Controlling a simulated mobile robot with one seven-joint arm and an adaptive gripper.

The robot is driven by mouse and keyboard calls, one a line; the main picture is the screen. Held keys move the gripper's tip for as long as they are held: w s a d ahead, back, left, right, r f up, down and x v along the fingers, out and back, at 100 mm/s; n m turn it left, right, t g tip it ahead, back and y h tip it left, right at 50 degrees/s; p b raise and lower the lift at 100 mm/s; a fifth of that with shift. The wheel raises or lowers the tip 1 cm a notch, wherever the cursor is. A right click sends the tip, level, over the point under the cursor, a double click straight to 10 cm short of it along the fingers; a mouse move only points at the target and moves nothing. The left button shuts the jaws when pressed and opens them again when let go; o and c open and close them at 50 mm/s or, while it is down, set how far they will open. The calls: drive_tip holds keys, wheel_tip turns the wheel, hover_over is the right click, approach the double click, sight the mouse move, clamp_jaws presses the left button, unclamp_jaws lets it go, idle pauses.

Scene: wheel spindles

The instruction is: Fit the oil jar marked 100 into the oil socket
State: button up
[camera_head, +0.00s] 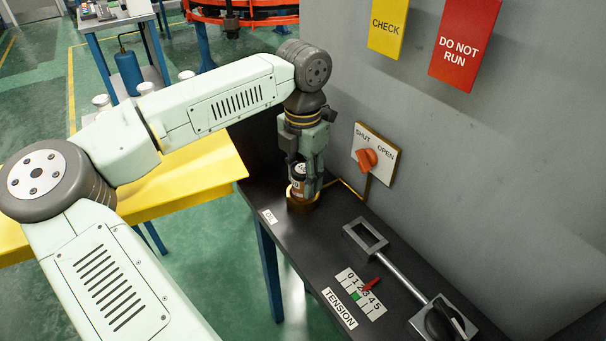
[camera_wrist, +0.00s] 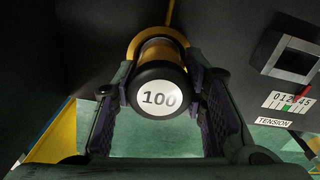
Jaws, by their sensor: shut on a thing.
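The oil jar (camera_head: 298,187) has a dark cap and amber body. In the wrist view, its white cap label reads 100 (camera_wrist: 158,98). My gripper (camera_head: 306,180) points down and is shut on the jar, with one finger on each side in the wrist view (camera_wrist: 163,85). The oil socket (camera_head: 302,204) is a brass-coloured ring on the dark bench, close to the wall. It also shows behind the jar in the wrist view (camera_wrist: 152,35). The jar looks upright, with its lower end at the socket. I cannot tell how deep it sits, as the fingers partly hide it.
An orange SHUT/OPEN valve handle (camera_head: 367,159) is on the wall right of my gripper. A yellow table (camera_head: 200,172) with white-capped jars (camera_head: 146,88) stands left, partly behind my arm.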

drive_tip(key=o, duration=1.2)
wheel_tip(320, 180, up, 12)
drive_tip(key=shift+r+b, duration=0.15)
drive_tip(key=shift+b, duration=0.5)
drive_tip(key=shift+s, duration=0.1)
